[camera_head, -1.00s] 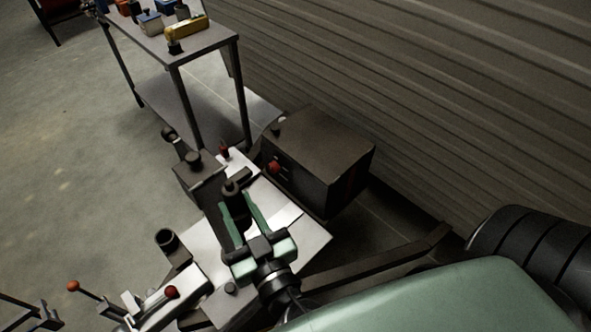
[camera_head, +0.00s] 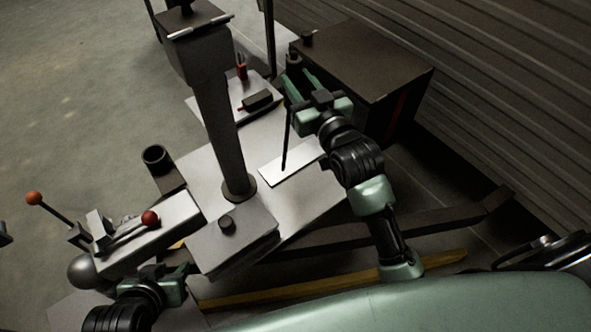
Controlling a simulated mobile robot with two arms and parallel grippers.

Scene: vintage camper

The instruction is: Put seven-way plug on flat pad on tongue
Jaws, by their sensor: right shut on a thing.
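The seven-way plug (camera_head: 293,60) appears as a small dark piece between the green fingertips of my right gripper (camera_head: 296,78). A thin dark strand, perhaps its cable, hangs below toward the tongue. The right gripper is shut on the plug, beside the dark box. The flat pad (camera_head: 272,174) is a pale rectangle on the grey tongue plate (camera_head: 300,203), below and left of the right gripper. Its right end is partly covered by my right arm. My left gripper (camera_head: 183,283) is low at the left, below the coupler; its fingers are too unclear to judge.
A tall jack post (camera_head: 217,120) stands on the tongue left of the pad. The dark box (camera_head: 362,62) is behind the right gripper. Red-knobbed levers (camera_head: 150,217) and a black cup (camera_head: 157,157) are at left. A small plate (camera_head: 215,103) holds red and black pieces.

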